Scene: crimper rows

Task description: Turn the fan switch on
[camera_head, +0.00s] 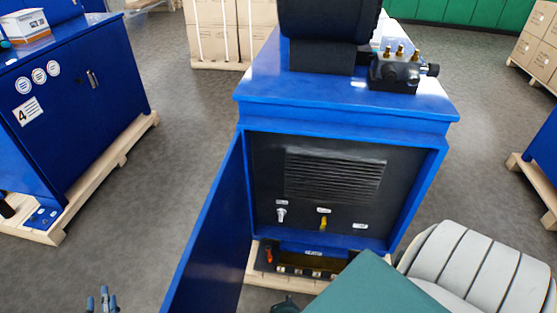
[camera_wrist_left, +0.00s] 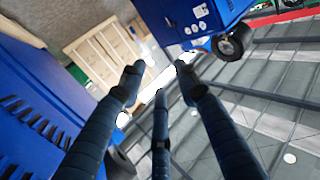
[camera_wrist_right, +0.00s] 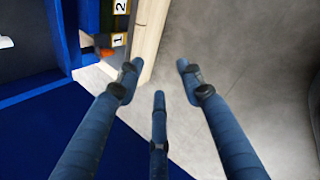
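A blue cabinet (camera_head: 345,112) stands ahead with its door (camera_head: 212,235) swung open to the left. Its dark inner panel (camera_head: 262,175) has a vent grille (camera_head: 335,175). Below the grille are a silver switch (camera_head: 281,214) and a yellow switch (camera_head: 323,223), with small labels too small to read. I cannot tell which is the fan switch. My left gripper (camera_head: 103,298) is low at the left, clear of the cabinet; its fingers (camera_wrist_left: 158,75) are spread and empty. My right gripper (camera_wrist_right: 155,80) is open and empty, near the cabinet's lower part and wooden pallet (camera_wrist_right: 150,35).
A red lever (camera_head: 268,255) and several fittings show in the cabinet's low opening. A black valve block (camera_head: 398,72) sits on the cabinet top. Another blue cabinet (camera_head: 85,110) stands on a pallet at the left. Grey floor (camera_head: 185,130) is clear between the cabinets.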

